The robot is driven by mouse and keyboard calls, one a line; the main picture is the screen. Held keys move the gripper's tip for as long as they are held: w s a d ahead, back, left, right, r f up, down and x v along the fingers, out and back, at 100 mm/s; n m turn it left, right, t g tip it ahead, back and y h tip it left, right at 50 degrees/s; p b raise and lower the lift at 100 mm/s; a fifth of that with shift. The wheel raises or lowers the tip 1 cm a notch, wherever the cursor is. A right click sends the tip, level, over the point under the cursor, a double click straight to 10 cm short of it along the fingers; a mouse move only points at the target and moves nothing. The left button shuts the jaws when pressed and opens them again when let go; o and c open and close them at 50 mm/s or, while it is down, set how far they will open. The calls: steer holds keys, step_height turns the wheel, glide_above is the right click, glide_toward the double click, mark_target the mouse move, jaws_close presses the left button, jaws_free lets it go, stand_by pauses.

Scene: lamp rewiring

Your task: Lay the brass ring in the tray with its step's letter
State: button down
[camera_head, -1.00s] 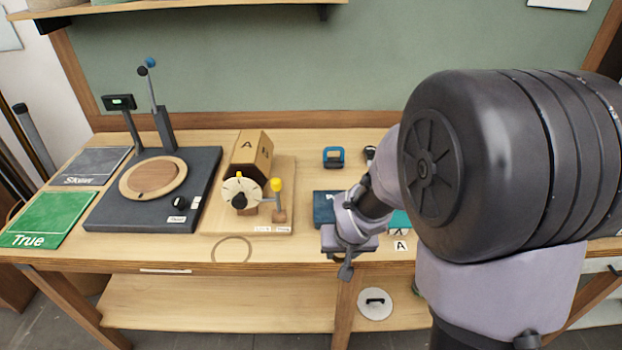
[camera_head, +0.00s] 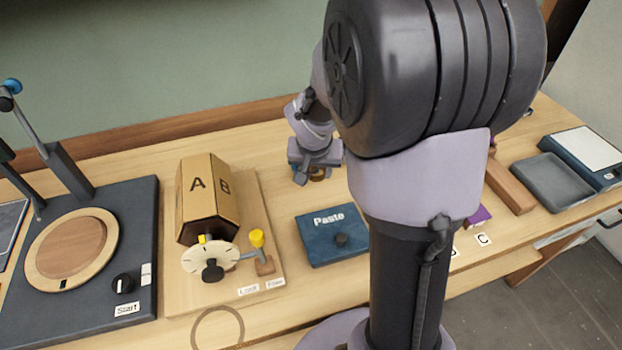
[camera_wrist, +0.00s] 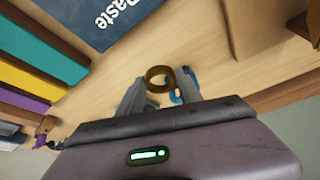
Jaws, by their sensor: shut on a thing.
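The brass ring (camera_wrist: 159,78) is between the fingertips of my gripper (camera_wrist: 161,90) in the wrist view, and the gripper is shut on it. In the head view my gripper (camera_head: 318,174) is over the rear of the bench, behind the Paste box; a little of the ring shows below it. The teal tray (camera_wrist: 50,52), yellow tray (camera_wrist: 30,76) and purple tray (camera_wrist: 22,107) lie side by side at left in the wrist view. In the head view only the purple tray (camera_head: 480,215) shows past my arm, near a C card (camera_head: 483,239). A hexagonal drum (camera_head: 205,195) shows A and B.
The blue Paste box (camera_head: 333,236) stands between drum and my arm. A wooden block (camera_head: 510,187) and grey tray (camera_head: 552,182) are at right. Bare bench lies around the Paste box.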

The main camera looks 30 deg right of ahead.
mark_target(316, 199)
steer(key=f+b, duration=0.1)
steer(key=f, duration=0.2)
steer(key=f+b, duration=0.2)
steer(key=f, duration=0.1)
steer(key=f+b, duration=0.1)
steer(key=f, duration=0.2)
steer(key=shift+s+f+b, duration=0.15)
steer(key=shift+s+b, duration=0.1)
steer(key=shift+b, duration=0.1)
steer(key=c, duration=0.8)
jaws_free()
